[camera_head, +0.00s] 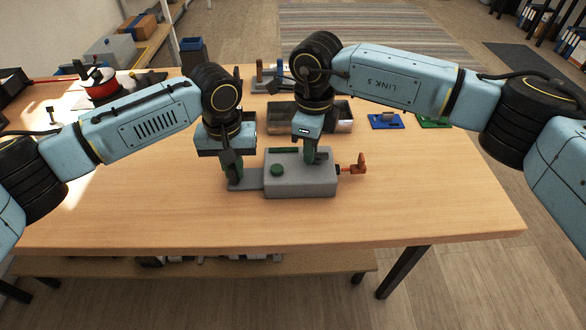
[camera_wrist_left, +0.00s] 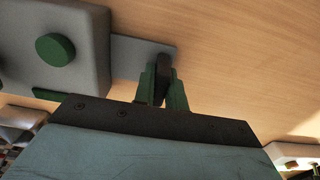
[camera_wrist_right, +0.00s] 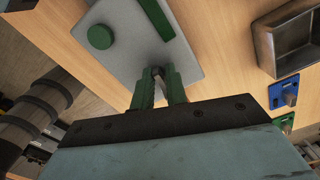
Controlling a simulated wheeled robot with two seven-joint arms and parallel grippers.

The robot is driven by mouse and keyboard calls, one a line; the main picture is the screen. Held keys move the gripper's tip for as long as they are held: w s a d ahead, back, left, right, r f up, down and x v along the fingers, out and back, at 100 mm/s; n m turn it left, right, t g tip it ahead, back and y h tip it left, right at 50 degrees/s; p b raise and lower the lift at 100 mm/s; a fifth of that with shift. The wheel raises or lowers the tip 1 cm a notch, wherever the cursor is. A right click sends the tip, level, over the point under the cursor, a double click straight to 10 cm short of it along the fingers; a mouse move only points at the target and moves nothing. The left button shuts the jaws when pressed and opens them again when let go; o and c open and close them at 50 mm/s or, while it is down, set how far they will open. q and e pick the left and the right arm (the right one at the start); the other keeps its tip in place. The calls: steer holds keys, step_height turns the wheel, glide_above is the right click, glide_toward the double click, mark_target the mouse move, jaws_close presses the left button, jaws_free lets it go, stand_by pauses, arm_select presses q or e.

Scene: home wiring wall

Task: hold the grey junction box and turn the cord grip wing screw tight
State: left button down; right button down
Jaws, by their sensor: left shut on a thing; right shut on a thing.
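The grey junction box (camera_head: 310,185) sits on the wooden table, with a green round button (camera_head: 277,170) and a green strip on top. A flat grey plate (camera_head: 246,184) sticks out from its left side. My left gripper (camera_head: 233,176) is shut on a dark upright tab (camera_wrist_left: 161,64) on that plate. My right gripper (camera_head: 312,158) points down at the box's top near its right end. An orange-red piece (camera_head: 360,164) on a short stem sticks out from the box's right side.
Metal trays (camera_head: 338,117) stand behind the box. The table is clear in front and to the right.

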steer(key=shift+d, duration=0.1)
steer(key=shift+w+d+m, duration=0.1)
steer(key=shift+w+m, duration=0.05)
steer(key=shift+m, duration=0.85)
steer(key=shift+w+d+m, duration=0.1)
steer(key=shift+m, duration=0.9)
steer(key=shift+w+d+m, duration=0.1)
steer(key=shift+m, duration=0.9)
